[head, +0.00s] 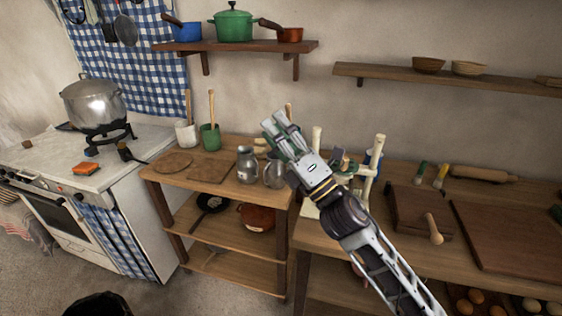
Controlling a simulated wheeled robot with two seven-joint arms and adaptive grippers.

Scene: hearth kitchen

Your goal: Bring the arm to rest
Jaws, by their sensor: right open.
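My right gripper (281,130) is raised in the middle of the head view, its arm coming in from the lower right. Its fingers point up and to the left and are open, with nothing seen between them. It shows in front of the wooden shelf unit (228,173) and the wall behind, and hides part of a cream wooden rack (378,160). I cannot tell its exact height above the counter. My left gripper is not in view.
A stove (130,160) with a large metal pot (93,103) stands at the left. Metal jugs (247,165) stand near the shelf unit's right end. Cutting boards (510,235) and a rolling pin (482,174) lie on the right counter. Wall shelves (235,45) hang above.

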